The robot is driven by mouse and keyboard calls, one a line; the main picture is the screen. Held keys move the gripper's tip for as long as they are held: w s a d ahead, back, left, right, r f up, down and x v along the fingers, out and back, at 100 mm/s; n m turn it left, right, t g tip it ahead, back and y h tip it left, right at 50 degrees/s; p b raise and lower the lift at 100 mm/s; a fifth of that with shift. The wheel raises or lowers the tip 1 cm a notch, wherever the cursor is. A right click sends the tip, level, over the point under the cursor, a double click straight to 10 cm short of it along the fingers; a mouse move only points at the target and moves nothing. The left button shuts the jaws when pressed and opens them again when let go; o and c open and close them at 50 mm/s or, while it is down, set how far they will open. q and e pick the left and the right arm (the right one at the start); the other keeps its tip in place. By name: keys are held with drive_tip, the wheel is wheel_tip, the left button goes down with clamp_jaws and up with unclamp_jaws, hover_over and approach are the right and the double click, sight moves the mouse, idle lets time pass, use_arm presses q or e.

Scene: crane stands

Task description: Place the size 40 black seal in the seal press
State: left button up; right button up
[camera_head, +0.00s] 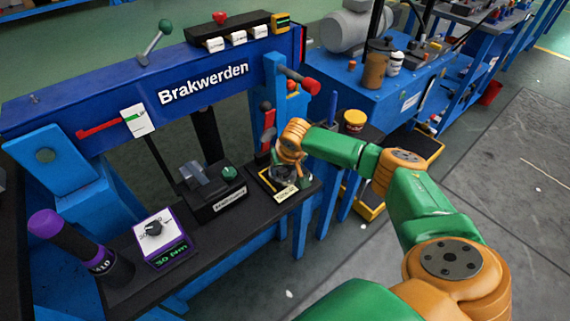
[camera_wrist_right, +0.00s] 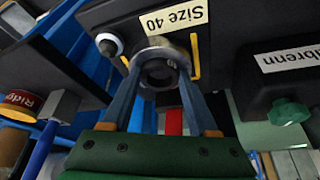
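A dark round seal with a grey ring around it (camera_wrist_right: 160,68) sits at the black tray labelled "Size 40" (camera_wrist_right: 174,20) in the right wrist view. In the head view the tray (camera_head: 305,184) has yellow edges and stands at the bench's right end. My right gripper (camera_wrist_right: 160,75) is down at the tray, one finger on each side of the ring. Whether the fingers press on it is unclear. In the head view the right gripper (camera_head: 287,163) partly hides the seal. I cannot tell which device is the seal press. My left gripper is not in view.
A black device with a green knob (camera_head: 213,190) stands left of the tray. Further left are a purple-edged dial box (camera_head: 161,238) and a purple-capped cylinder (camera_head: 75,243). The blue "Brakwerden" beam (camera_head: 190,85) spans behind. A red lever (camera_head: 268,127) rises behind the tray.

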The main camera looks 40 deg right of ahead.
drive_tip(key=p+v, duration=0.3)
drive_tip(key=v, duration=0.9)
drive_tip(key=shift+r, duration=0.35)
